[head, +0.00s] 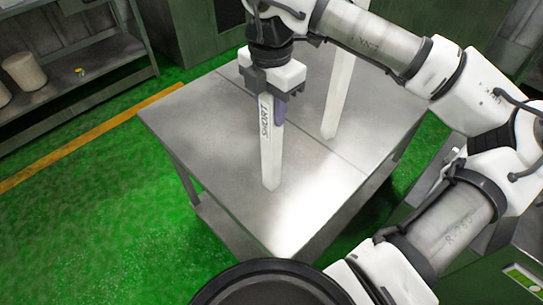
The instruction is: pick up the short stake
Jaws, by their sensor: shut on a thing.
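The short stake (270,150) is a white, square-sided post with the dark word "SHORT" on its side. In the head view it stands upright, or nearly so, over the metal table (210,134). My gripper (272,95) is shut on its upper part from above. The stake's lower end is at the table top or just above it; I cannot tell whether it touches. Its top is hidden by the gripper.
A second, taller white stake (338,95) stands to the right behind the short one, partly hidden by my arm. A shelf (95,62) with pale cylinders (24,71) is at the upper left. The table's front and left parts are bare.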

